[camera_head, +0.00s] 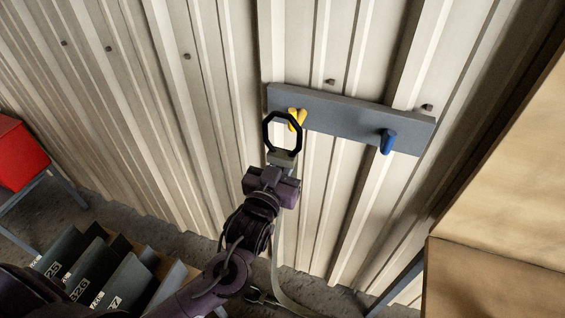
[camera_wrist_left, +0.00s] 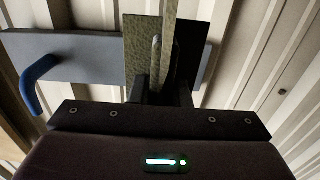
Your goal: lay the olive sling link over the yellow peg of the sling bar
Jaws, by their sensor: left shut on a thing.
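The sling bar (camera_head: 345,123) is a blue-grey board on the corrugated wall; it also shows in the left wrist view (camera_wrist_left: 75,58). Its yellow peg (camera_head: 302,117) is near the left end, and a blue peg (camera_head: 388,141) is near the right end. My left gripper (camera_head: 281,160) is shut on the sling link (camera_head: 266,133), a dark eight-sided ring standing above the jaws. The ring's right side crosses in front of the yellow peg; I cannot tell whether the peg passes through it. In the left wrist view, the link (camera_wrist_left: 168,40) shows edge-on between the fingers, and the yellow peg is hidden.
The blue peg (camera_wrist_left: 36,84) also shows in the left wrist view. A pale strap (camera_head: 276,262) hangs below my left gripper. A red box (camera_head: 18,155) on a stand is at left, dark labelled bins (camera_head: 100,265) at lower left, and a large tan box (camera_head: 495,275) at right.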

